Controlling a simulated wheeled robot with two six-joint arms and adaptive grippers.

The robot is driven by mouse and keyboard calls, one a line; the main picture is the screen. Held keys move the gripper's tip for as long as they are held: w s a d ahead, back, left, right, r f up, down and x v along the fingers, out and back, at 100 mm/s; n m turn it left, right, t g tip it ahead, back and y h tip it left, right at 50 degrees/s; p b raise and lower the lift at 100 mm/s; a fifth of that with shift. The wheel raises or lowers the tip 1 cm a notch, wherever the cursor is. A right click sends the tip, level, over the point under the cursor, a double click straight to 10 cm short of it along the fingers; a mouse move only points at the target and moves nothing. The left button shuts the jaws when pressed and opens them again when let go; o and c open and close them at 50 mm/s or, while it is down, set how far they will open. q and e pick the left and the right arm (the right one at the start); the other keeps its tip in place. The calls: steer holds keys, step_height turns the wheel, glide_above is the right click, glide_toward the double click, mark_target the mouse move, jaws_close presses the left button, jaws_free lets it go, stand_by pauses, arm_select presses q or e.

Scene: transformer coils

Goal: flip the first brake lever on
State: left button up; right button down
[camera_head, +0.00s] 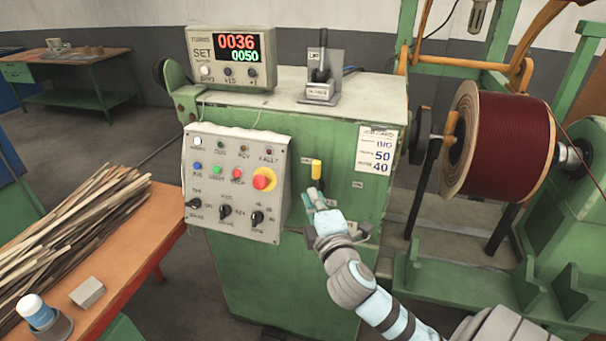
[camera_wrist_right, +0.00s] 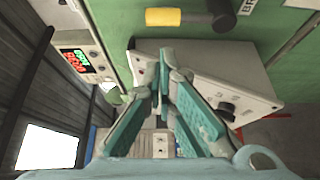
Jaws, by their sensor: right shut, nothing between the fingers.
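The brake lever (camera_head: 316,170), with a yellow grip, stands upright on the front of the green machine cabinet, right of the control panel. It also shows in the right wrist view (camera_wrist_right: 178,17) as a yellow grip on a dark shaft, lying sideways near the top edge. My right gripper (camera_head: 311,190) is just below the yellow grip in the head view. In the right wrist view its green-padded fingers (camera_wrist_right: 160,72) come together at the tips with nothing between them, apart from the grip. Whether it touches the dark shaft I cannot tell. My left gripper is not in view.
The control panel (camera_head: 235,205) with buttons and knobs is close left of my gripper. A counter box (camera_head: 229,58) and a black-handled lever (camera_head: 319,73) stand on top of the cabinet. A dark red spool (camera_head: 507,140) is at the right; an orange bench (camera_head: 135,255) is at the left.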

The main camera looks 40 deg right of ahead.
mark_target(317, 177)
steer(key=x, duration=0.9)
steer(key=shift+w, duration=0.3)
steer(key=shift+d+f, duration=0.1)
